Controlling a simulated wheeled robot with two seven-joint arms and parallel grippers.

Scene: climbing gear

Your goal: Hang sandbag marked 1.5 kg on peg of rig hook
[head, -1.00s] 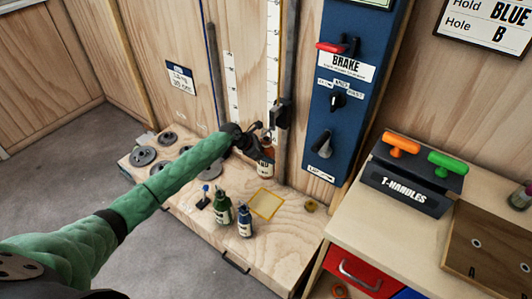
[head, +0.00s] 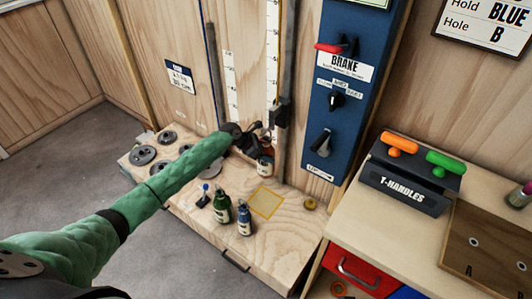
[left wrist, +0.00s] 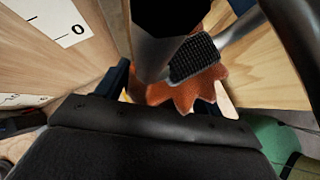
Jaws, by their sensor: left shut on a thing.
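My left gripper (head: 258,137) is shut on an orange-brown sandbag (head: 265,166) with a pale label, too small to read, and holds it up in front of the wall rig. In the left wrist view the bag's ruffled orange top (left wrist: 185,97) shows behind the dark finger pad. The black rig hook (head: 281,113) sits on the grey upright rail, just right of and above the gripper. Its peg is not clearly visible. A green sandbag (head: 222,209) and a blue sandbag (head: 245,222) stand on the wooden platform. My right gripper is out of view.
The wooden platform (head: 237,245) bears a yellow-outlined square (head: 265,203) and several grey discs (head: 143,155). A blue brake panel (head: 325,110) stands right of the rail. A workbench with a T-handles box (head: 407,185) is at the right. Grey floor lies open at the left.

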